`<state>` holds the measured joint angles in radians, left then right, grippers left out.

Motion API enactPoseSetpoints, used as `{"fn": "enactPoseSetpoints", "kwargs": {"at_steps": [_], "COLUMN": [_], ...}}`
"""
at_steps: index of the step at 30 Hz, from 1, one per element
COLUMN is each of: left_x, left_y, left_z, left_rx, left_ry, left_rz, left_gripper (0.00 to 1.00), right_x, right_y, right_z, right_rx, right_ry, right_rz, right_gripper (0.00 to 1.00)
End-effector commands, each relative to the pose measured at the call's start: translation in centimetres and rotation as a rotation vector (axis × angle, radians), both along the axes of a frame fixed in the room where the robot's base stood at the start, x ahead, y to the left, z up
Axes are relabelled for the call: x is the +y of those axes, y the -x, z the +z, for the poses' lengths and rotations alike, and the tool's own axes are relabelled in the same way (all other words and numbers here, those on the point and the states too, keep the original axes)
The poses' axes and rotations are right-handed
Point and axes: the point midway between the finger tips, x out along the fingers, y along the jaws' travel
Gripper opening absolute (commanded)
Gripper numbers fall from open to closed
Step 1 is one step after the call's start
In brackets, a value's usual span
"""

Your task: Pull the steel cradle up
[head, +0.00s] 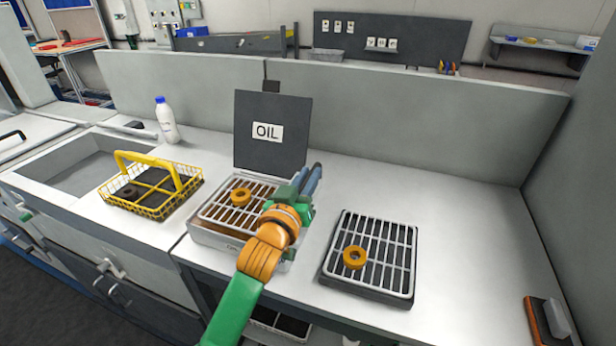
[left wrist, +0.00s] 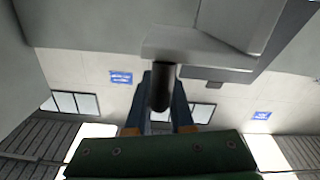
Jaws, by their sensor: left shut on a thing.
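The steel cradle (head: 222,207) is a pale wire grid over the oil tray (head: 213,240), with an orange-brown ring (head: 240,196) lying on it. Brown liquid shows under the bars. My left gripper (head: 311,182) is at the cradle's right side, its blue fingers tilted up. In the left wrist view my fingers (left wrist: 162,100) close around a dark round bar (left wrist: 161,88). The arm hides the cradle's right side, so I cannot tell how the bar joins it. My right gripper is not in view.
An upright dark OIL panel (head: 272,155) stands behind the tray. A yellow basket (head: 150,205) is left by the sink (head: 75,165), with a white bottle (head: 166,122) behind. A second grid (head: 385,226) with a ring (head: 355,257) lies right.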

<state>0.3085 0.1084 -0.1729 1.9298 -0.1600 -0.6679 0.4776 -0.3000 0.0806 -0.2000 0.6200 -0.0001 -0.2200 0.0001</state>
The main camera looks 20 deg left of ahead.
Motion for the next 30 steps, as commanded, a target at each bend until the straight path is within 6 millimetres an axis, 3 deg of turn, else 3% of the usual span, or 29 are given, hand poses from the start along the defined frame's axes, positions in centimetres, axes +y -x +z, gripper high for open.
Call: {"fn": "enactPoseSetpoints", "kwargs": {"at_steps": [1,3,4,14,24,30], "left_x": [0.0,0.0,0.0,0.0,0.2,0.2], "left_y": [0.0,0.0,0.0,0.3,5.7,7.1], "left_z": [0.2,0.1,0.1,-0.1,-0.2,0.0], "left_rx": [-0.006,-0.004,-0.004,-0.001,-0.002,-0.002], "left_ry": [0.000,0.000,0.000,0.000,-0.001,-0.001], "left_rz": [0.000,0.001,0.001,-0.001,0.000,0.000], "left_gripper": [0.26,0.45,0.50,0.50,0.50,0.50], "right_x": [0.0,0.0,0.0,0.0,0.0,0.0], "right_y": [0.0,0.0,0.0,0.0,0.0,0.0], "right_z": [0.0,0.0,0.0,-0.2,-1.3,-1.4], "right_rx": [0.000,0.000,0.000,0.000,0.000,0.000], "right_ry": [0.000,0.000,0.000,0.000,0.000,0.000], "right_rz": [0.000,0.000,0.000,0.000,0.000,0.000], "right_gripper": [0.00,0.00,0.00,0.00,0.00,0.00]}}
